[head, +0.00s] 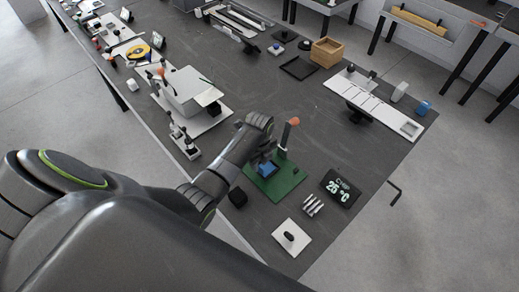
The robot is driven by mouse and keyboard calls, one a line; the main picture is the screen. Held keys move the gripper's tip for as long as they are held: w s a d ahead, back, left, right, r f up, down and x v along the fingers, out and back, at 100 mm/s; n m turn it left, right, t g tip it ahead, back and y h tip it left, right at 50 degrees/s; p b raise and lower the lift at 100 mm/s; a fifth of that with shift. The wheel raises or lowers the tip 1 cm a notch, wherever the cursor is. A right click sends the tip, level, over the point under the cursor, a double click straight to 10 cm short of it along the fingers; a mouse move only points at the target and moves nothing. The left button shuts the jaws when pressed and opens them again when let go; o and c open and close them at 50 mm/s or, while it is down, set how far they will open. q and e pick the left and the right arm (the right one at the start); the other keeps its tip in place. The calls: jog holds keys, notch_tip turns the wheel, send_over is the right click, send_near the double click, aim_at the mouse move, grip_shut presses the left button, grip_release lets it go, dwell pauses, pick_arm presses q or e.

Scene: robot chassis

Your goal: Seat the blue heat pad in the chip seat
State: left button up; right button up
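My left arm comes in from the left, and its wrist and gripper (263,158) are over the green board (286,187). A small blue block-like piece (267,168) shows on the board, right by the end of the arm. It may be the blue heat pad, but it is too small and partly covered to be sure. I cannot tell whether my gripper touches or holds it, because the fingers are hidden by the wrist. The chip seat cannot be made out clearly on the board. My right gripper is not in view.
An orange-tipped post (288,134) stands at the board's back edge. A temperature display (341,188) reading about 26 °C, small silver parts (313,205) and a white plate (291,238) lie nearby. A black cube (238,197) sits left of the board.

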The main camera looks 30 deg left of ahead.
pick_arm(q)
notch_tip(320, 180, up, 10)
jog(key=shift+b, duration=0.3)
dwell(0.4)
